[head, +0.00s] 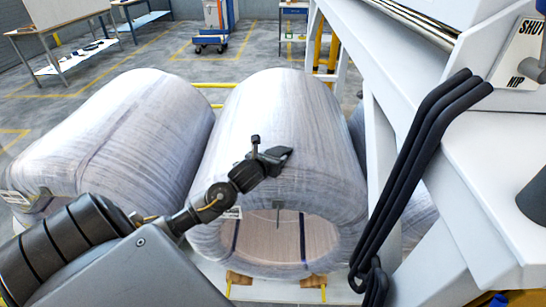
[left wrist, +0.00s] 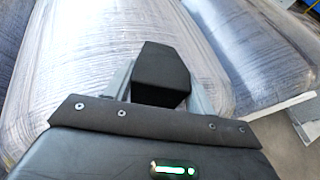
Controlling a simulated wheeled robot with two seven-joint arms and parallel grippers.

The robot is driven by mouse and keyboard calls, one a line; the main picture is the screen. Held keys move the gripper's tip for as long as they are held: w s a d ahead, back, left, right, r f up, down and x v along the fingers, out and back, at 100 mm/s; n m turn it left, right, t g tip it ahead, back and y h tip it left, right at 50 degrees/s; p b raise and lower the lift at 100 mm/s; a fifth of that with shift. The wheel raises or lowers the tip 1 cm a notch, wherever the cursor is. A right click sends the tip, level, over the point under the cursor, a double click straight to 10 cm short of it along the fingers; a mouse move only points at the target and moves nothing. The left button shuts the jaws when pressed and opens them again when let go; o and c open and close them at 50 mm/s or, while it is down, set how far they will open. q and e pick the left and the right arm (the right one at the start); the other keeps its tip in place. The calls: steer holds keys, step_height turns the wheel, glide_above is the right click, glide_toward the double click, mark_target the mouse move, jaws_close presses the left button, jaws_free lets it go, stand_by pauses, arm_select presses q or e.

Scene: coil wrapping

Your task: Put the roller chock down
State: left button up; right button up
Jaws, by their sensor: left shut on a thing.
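My left gripper (head: 264,163) reaches in from the left and is shut on a dark wedge-shaped block, the roller chock (head: 279,155). In the left wrist view the black chock (left wrist: 162,73) sits between the grey fingers. In the head view the gripper and chock appear in front of the upper front part of the middle wrapped coil (head: 275,110). I cannot tell how far they are from its surface. My right gripper is not in view.
Another wrapped coil (head: 130,125) lies to the left. Wooden blocks (head: 313,281) show under the middle coil's front. A white machine frame (head: 480,165) with black hoses (head: 412,160) stands close on the right. Tables (head: 70,50) and a blue cart (head: 212,41) are far behind.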

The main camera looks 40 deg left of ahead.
arm_select(q)
steer(key=shift+f, duration=0.3)
steer(key=shift+w+f, duration=0.1)
steer(key=shift+f, duration=0.1)
steer(key=o, duration=1.3)
steer(key=shift+b+v, duration=1.8)
steer(key=shift+v, duration=4.3)
